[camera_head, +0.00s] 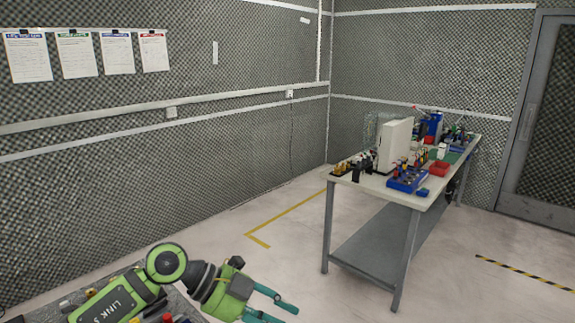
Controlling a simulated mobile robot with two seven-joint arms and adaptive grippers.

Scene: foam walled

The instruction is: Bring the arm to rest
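My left arm comes in from the bottom left, with green and dark grey links. Its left gripper (285,314) has teal fingers pointing right and slightly down. The two fingers are apart, and nothing shows between them. The lower finger is partly cut off by the bottom edge of the picture. The gripper hangs in front of bare floor, clear of the workbench. My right gripper is not in view.
A workbench (373,185) stands at the right, carrying a white case (394,145), a blue tool tray (407,181) and red bins (439,168). A cluttered surface lies under my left arm. Open floor (290,240) separates it from the workbench. Foam walls and a door (546,120) enclose the room.

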